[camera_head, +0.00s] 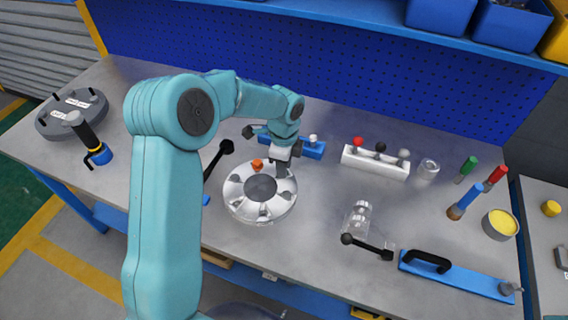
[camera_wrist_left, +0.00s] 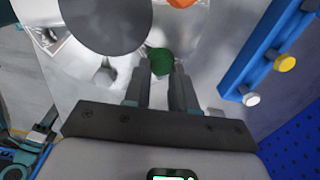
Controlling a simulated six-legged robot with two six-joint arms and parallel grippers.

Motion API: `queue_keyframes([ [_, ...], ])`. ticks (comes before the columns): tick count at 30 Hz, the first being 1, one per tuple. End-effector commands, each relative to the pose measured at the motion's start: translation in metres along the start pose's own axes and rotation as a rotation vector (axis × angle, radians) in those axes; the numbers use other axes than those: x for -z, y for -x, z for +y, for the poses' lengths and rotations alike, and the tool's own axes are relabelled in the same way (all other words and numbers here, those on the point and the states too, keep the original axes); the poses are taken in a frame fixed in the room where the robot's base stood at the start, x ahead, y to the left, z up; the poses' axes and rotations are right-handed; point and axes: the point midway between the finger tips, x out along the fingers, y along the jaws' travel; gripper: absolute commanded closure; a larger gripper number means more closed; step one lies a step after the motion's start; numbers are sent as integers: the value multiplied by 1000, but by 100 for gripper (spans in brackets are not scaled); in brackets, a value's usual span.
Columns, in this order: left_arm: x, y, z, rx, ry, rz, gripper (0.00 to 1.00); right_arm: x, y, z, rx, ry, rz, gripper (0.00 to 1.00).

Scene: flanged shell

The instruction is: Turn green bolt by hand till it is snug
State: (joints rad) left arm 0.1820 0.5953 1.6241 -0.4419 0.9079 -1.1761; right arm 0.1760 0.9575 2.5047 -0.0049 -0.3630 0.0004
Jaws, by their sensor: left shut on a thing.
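The flanged shell (camera_head: 236,203) is a round silvery part with a dark central opening, lying on the metal bench. An orange bolt (camera_head: 257,164) stands on its back rim, and its edge shows in the left wrist view (camera_wrist_left: 182,3). My left gripper (camera_head: 283,171) points down at the shell's right back side and is shut on the green bolt. In the head view the gripper hides the green bolt. Its threads and seat are hidden. My right gripper is out of view.
A blue rack (camera_head: 307,149) stands close behind the shell; a white rack (camera_head: 375,162) with knobbed pieces is to its right. A black-handled tool (camera_head: 217,158) lies left of the shell. A clear jar (camera_head: 357,218) and a black-ended bar (camera_head: 367,246) lie front right.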

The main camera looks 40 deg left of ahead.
Motion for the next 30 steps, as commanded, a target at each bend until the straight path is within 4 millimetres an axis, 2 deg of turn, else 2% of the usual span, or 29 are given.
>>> queue_keyframes([
  [1, 0, 5, -3, 14, -16, 1, 100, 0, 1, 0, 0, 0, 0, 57],
  [9, -1, 5, -3, 15, -78, 0, 100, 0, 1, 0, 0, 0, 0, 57],
  [22, -1, 5, -4, 16, -86, 0, 100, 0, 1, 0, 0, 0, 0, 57],
  [23, -1, 5, -4, 16, -86, 0, 72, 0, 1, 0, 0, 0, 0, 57],
  [25, -1, 5, -3, 15, -85, 0, 49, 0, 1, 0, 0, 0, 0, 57],
  [30, 0, 2, -2, 8, -86, 0, 49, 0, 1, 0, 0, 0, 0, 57],
])
